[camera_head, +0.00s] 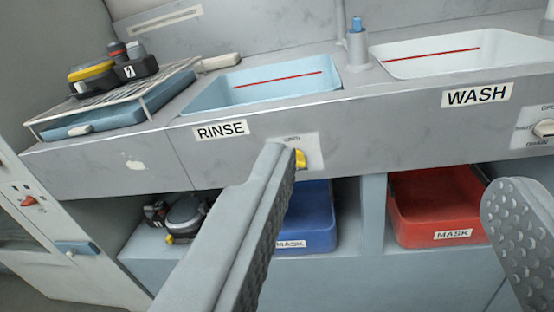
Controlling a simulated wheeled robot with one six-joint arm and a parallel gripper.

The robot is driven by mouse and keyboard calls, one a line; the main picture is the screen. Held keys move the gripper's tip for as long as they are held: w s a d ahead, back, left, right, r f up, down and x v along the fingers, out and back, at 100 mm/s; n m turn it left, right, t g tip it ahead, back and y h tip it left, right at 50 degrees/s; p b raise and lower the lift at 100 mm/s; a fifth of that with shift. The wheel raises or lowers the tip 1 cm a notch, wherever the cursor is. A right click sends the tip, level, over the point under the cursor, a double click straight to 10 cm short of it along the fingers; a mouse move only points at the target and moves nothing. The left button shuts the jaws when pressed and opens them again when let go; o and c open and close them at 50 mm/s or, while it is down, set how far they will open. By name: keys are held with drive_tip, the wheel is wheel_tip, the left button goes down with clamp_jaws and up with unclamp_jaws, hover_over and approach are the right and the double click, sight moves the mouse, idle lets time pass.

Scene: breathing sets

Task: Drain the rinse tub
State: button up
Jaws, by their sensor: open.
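The rinse tub (222,97) is a pale blue basin with a red line inside, set in the grey counter above a RINSE label (222,131). A yellow knob (300,159) sits on a white plate on the counter front, right of that label. The left finger partly hides the knob and plate. My gripper (393,183) is open and empty, its left finger tip close to the knob in the picture. I cannot tell whether they touch. The right finger is far off at the lower right.
The white wash tub (390,66) stands at right, with its own white knob (543,128). Below are a blue bin (309,222), a red bin (409,229) labelled MASK and dark gear (187,217). A rack (62,117) holding gear stands at left.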

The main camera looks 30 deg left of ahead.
drive_tip(key=w+a+f+y, duration=0.1)
drive_tip(key=w+a+f, duration=0.45)
drive_tip(key=f, duration=0.45)
drive_tip(key=w+a+f+y, duration=0.2)
drive_tip(key=w+a+f, duration=0.35)
drive_tip(key=f, duration=0.35)
drive_tip(key=x, duration=1.7)
drive_tip(key=shift+a+f+m, duration=0.15)
drive_tip(key=shift+f+m, duration=0.25)
drive_tip(key=shift+f, duration=0.15)
drive_tip(key=shift+w, duration=0.15)
drive_tip(key=c, duration=1)
